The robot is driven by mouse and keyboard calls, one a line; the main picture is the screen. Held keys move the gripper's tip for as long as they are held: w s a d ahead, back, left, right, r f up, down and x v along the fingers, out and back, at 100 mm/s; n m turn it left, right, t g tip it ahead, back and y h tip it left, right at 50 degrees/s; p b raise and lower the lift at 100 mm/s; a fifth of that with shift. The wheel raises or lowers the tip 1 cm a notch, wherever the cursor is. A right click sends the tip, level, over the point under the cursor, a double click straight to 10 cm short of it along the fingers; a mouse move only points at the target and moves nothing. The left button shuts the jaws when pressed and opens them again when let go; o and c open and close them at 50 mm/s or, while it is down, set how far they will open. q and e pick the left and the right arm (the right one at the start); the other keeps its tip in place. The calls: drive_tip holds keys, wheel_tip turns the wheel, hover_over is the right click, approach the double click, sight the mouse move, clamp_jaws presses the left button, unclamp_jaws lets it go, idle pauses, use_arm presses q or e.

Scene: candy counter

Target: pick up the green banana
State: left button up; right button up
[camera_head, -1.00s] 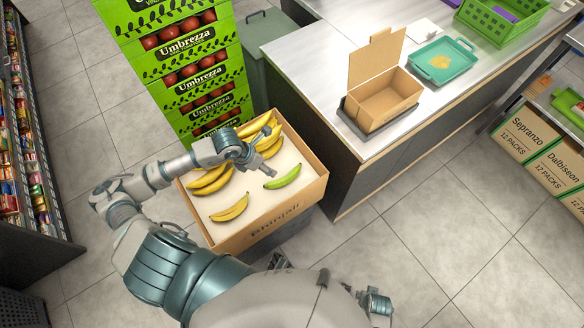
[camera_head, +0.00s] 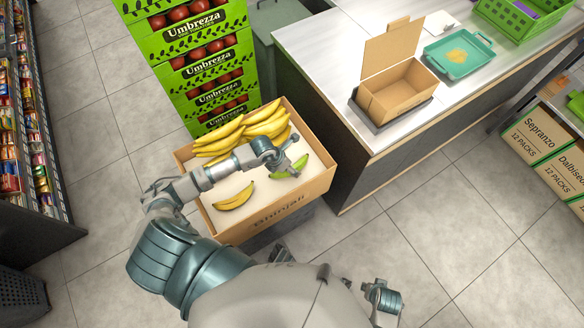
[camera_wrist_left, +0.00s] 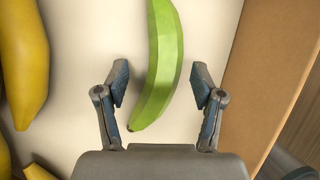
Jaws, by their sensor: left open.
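The green banana (camera_head: 302,161) lies on the pale floor of a cardboard box, near its right side. My left gripper (camera_head: 288,166) is over it and partly hides it in the head view. In the left wrist view, the green banana (camera_wrist_left: 166,55) runs from the top edge down between the fingers of the open left gripper (camera_wrist_left: 161,84). There is a gap on both sides, and the banana's lower end shows just above the palm. My right gripper (camera_head: 382,297) is low at the right, away from the box, and too small to read.
The cardboard box (camera_head: 293,201) also holds a bunch of yellow bananas (camera_head: 262,125) at the back and a single yellow banana (camera_head: 235,197) in front. Its right wall (camera_wrist_left: 262,80) is close to the gripper. A counter (camera_head: 335,60) and stacked green crates (camera_head: 205,65) stand beside and behind.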

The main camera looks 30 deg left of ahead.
use_arm(q)
drive_tip(key=shift+w+f, duration=0.15)
drive_tip(key=shift+f, duration=0.4)
drive_tip(key=shift+d+r, duration=0.1)
use_arm(e)
drive_tip(key=shift+r, duration=0.4)
use_arm(q)
drive_tip(key=shift+d, duration=0.1)
drive_tip(key=shift+d, duration=0.15)
drive_tip(key=c, duration=1.1)
drive_tip(key=shift+o, duration=0.2)
use_arm(e)
drive_tip(key=shift+d+f, duration=0.1)
drive_tip(key=shift+d, duration=0.05)
